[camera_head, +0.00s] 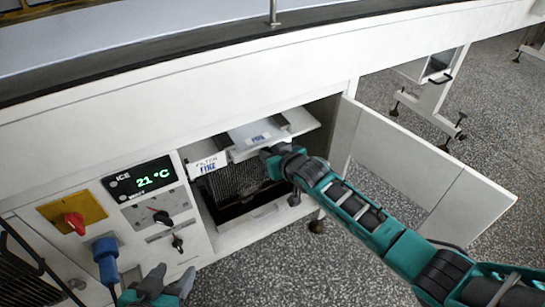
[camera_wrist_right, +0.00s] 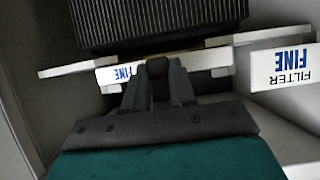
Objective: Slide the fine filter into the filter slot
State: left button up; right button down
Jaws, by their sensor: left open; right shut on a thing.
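The fine filter (camera_head: 250,130) is a flat white piece with a blue "FINE" label on its front edge. It lies level at the filter slot, in the upper part of the open cabinet. My right gripper (camera_head: 272,157) is shut on its front edge; the wrist view shows the fingers (camera_wrist_right: 157,72) beside the filter's "FINE" label (camera_wrist_right: 120,73). The slot's "FILTER FINE" plate (camera_head: 208,165) is just left of the filter, and also shows in the wrist view (camera_wrist_right: 282,68). How deep the filter sits is unclear. My left gripper (camera_head: 157,290) is open and empty at the bottom left.
A dark finned block (camera_head: 238,182) fills the cabinet below the slot. The cabinet door (camera_head: 425,170) stands open to the right. The control panel (camera_head: 140,205), with its "21°C" display, red switch and blue plug (camera_head: 105,258), is at the left. The speckled floor in front is clear.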

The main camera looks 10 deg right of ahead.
aim_at(263, 144)
pick_arm(q)
jog(key=shift+w+d, duration=0.1)
jog(key=shift+d, duration=0.05)
pick_arm(e)
jog(key=shift+w+a, duration=0.2)
jog(key=shift+w, duration=0.2)
pick_arm(q)
jog(key=shift+d+f+b, duration=0.2)
jog(key=shift+f+b, duration=0.25)
jog(key=shift+b, duration=0.4)
pick_arm(e)
jog(key=shift+w+a, duration=0.25)
jog(key=shift+w, duration=0.55)
pick_arm(q)
jog(key=shift+w+d+h+b, duration=0.1)
jog(key=shift+h+b, duration=0.2)
jog(key=shift+b, duration=0.1)
pick_arm(e)
jog(key=shift+w+a, duration=0.2)
jog(key=shift+w, duration=0.3)
pick_arm(q)
jog(key=shift+f, duration=0.25)
pick_arm(e)
jog(key=shift+w+a, duration=0.1)
jog(key=shift+w, duration=0.15)
jog(key=c, duration=0.8)
grip_release()
jog(key=shift+c, duration=0.2)
pick_arm(q)
jog(key=shift+d+r, duration=0.1)
